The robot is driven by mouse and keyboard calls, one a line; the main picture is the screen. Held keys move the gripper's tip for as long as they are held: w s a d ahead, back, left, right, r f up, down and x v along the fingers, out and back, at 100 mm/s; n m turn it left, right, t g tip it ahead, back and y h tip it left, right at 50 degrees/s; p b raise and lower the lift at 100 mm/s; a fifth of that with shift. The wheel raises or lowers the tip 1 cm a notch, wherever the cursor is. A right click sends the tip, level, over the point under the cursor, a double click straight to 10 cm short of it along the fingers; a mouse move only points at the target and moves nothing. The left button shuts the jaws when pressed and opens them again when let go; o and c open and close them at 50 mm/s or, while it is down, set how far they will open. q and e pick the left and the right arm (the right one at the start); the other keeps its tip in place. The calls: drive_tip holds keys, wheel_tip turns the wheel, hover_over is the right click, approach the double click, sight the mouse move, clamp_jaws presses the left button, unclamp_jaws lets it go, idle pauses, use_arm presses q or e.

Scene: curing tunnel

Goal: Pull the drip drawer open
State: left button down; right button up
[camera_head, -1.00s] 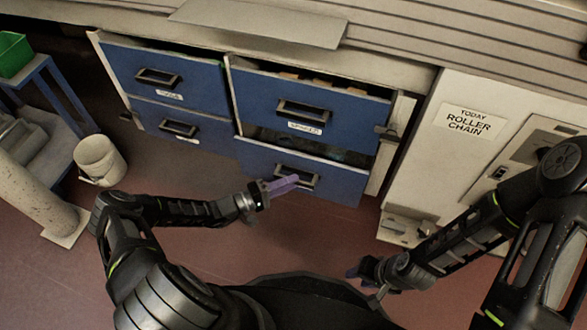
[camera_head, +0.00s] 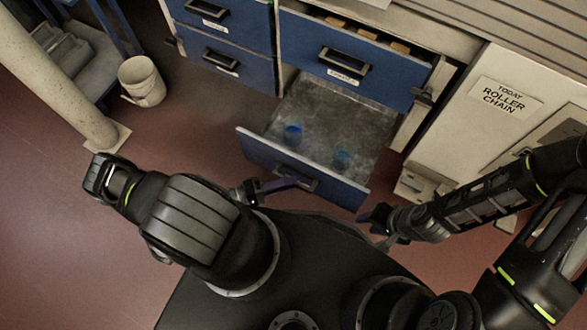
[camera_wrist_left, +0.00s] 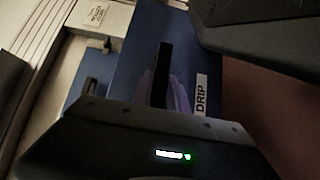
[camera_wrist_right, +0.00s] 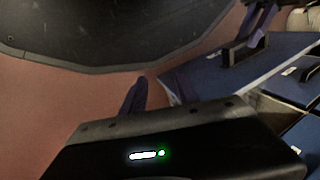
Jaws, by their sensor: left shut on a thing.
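In the left wrist view the purple fingers (camera_wrist_left: 172,95) meet the handle beside the DRIP label (camera_wrist_left: 201,95). My right gripper (camera_head: 376,217) is empty, beside the right end of the drawer front; only one dark finger shape shows clearly in its wrist view.
Above the drip drawer, another blue drawer (camera_head: 350,62) is slightly out, with things inside. Two more blue drawers stand at the left, the lower one (camera_head: 215,57) shut. A white bucket (camera_head: 142,82) and a pale post (camera_head: 55,80) stand left. Red floor is free at left.

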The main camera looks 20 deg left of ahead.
use_arm(q)
drive_tip(key=shift+s, duration=0.25)
drive_tip(key=shift+a, duration=0.1)
drive_tip(key=c, duration=1.3)
unclamp_jaws()
drive_tip(key=v, duration=0.7)
drive_tip(key=shift+s+a, duration=0.25)
